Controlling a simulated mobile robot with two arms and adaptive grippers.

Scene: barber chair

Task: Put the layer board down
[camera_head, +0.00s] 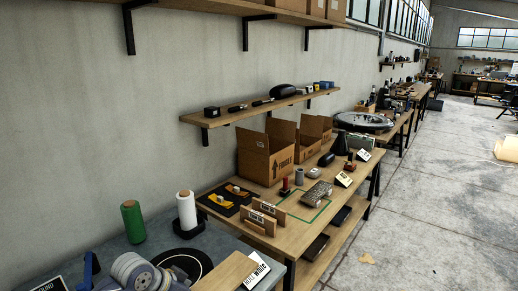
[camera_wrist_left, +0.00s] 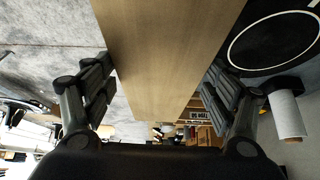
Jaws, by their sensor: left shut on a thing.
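The layer board, a plain light-wood board (camera_wrist_left: 165,50), runs between the fingers of my left gripper (camera_wrist_left: 157,84) in the left wrist view. The gripper is shut on it, with one dark finger along each long edge. In the head view a light-wood board (camera_head: 226,274), apparently the same one, shows at the bottom edge, partly cut off. It lies over or just above the grey table; I cannot tell whether it touches. My left gripper's fingers cannot be made out in the head view. My right gripper is in neither view.
A black disc with a white ring (camera_head: 184,262) lies left of the board. A white wrap roll (camera_head: 187,212) and a green roll (camera_head: 133,222) stand behind it. A white sign (camera_head: 257,273) is close on the right. A wooden table (camera_head: 222,212) with cardboard boxes (camera_head: 262,158) lies beyond.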

